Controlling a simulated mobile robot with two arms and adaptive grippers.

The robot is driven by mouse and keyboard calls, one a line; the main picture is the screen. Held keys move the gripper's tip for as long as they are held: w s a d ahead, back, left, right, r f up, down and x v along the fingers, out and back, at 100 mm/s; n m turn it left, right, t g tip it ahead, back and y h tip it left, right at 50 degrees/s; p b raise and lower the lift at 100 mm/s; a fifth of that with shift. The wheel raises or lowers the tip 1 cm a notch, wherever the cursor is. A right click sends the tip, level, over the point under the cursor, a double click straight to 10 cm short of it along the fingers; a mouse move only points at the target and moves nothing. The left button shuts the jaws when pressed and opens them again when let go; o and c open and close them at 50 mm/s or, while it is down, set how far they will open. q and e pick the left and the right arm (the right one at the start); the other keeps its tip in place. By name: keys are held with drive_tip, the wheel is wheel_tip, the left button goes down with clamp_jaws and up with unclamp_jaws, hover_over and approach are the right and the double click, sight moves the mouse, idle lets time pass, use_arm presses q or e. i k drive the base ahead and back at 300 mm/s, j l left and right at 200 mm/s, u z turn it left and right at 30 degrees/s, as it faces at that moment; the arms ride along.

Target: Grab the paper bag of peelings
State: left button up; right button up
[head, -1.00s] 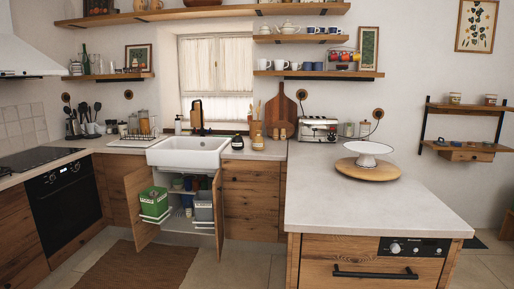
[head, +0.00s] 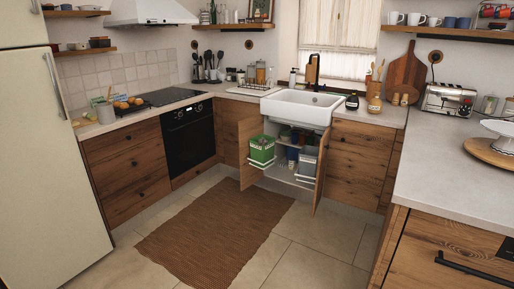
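I cannot make out a paper bag of peelings for sure in the head view. The cabinet under the white sink (head: 300,106) stands open, with both doors swung out. A green container (head: 262,149) sits in a white rack at its left door (head: 250,150). A grey bin (head: 307,161) sits in a rack at the right side. Small items between them are too small to tell. On the left counter a small greyish container (head: 105,111) stands beside orange round items (head: 128,102). Neither of my grippers is in view.
A brown woven rug (head: 212,236) lies on the tiled floor before the open cabinet. A fridge (head: 45,160) stands at the left, near a black oven (head: 188,134). A counter block (head: 455,175) fills the right.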

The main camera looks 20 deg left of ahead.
sight(375, 107)
drive_tip(key=i+l, duration=0.15)
drive_tip(key=i, duration=0.5)
drive_tip(key=i+l, duration=0.1)
drive_tip(key=i, duration=0.5)
drive_tip(key=i+l, duration=0.15)
drive_tip(key=i, duration=0.5)
drive_tip(key=i+l, duration=0.15)
drive_tip(key=i, duration=0.5)
